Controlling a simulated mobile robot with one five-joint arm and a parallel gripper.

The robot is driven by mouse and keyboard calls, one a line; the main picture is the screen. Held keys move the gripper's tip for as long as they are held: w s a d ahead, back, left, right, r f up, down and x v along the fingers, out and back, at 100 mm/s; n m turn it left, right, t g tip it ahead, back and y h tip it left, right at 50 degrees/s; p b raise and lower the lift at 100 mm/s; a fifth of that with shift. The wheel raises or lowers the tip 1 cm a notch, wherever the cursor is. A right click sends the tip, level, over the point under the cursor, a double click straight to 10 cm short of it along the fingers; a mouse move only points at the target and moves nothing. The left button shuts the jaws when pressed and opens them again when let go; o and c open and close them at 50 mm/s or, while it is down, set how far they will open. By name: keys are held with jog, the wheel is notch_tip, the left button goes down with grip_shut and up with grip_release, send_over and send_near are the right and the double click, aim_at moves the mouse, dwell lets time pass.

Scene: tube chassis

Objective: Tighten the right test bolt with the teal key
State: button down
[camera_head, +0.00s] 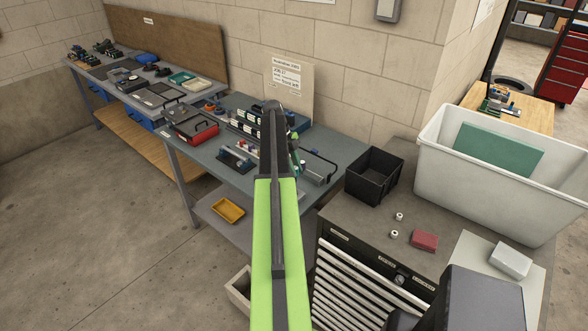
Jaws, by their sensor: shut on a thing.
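My lime-green and black arm reaches away from the camera over the grey workbench (333,154). My gripper (294,147) is small in the picture and partly hidden behind the arm's far end. It is shut on a thin green-teal piece, which looks like the teal key (297,163), pointing down above the bench. The right test bolt cannot be made out. A dark blue fixture (237,160) stands on the bench left of the arm, and a dark panel with white labels (243,126) stands behind it. Whether the key touches anything cannot be told.
A red case (204,135) lies at the bench's left. A grey tray (318,178) lies right of my gripper. A black bin (373,176), white tub (432,175) and red block (424,240) stand on the drawer cabinet. A yellow tray (228,211) sits on the lower shelf.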

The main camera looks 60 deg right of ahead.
jog(key=shift+n, duration=0.3)
jog(key=shift+f, duration=0.15)
notch_tip(320, 180, down, 4)
jog(key=b, duration=0.4)
jog(key=shift+w, duration=0.15)
jog(key=shift+f+b, duration=0.15)
jog(key=shift+b, duration=0.15)
dwell(0.3)
jog(key=shift+f+b, duration=0.8)
jog(key=shift+b, duration=0.05)
jog(key=c, duration=1.7)
grip_release()
jog(key=shift+c, duration=0.2)
grip_shut()
